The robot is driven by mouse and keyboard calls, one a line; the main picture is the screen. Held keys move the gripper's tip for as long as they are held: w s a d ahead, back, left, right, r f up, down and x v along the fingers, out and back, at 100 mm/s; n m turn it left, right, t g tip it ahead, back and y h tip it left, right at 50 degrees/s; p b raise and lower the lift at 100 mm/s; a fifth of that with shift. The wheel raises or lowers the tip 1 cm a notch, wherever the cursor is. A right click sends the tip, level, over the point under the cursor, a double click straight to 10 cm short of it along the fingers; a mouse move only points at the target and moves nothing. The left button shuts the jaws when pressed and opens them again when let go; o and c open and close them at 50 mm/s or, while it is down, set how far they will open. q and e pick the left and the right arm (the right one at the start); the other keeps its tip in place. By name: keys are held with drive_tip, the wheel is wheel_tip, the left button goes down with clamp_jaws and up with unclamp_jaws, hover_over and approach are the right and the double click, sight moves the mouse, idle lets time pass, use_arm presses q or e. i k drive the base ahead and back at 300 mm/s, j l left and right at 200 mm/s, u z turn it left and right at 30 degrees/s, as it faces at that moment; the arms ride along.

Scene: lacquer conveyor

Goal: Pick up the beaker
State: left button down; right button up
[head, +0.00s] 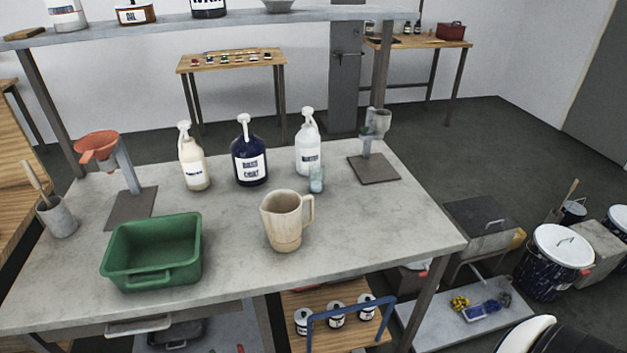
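A cream beaker-like jug (284,222) with a handle on its right side stands upright on the grey table (350,245), right of the middle. A small pale-blue glass vessel (316,180) stands farther back, in front of a white pump bottle. I cannot tell for certain which of the two is called the beaker. Both stand free, with nothing holding them. Neither of my grippers shows in the head view.
A green bin (153,252) stands left of the jug. Pump bottles (250,155) line the back. An orange funnel stand (98,147) is at left, another stand (374,165) at back right. A shelf (230,20) crosses above the rear edge. The table's right front is clear.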

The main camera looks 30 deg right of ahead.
sight(316, 179)
drive_tip(key=l+u, duration=0.1)
drive_tip(key=l, duration=0.7)
drive_tip(key=i+l+u, duration=0.1)
drive_tip(key=l, duration=0.65)
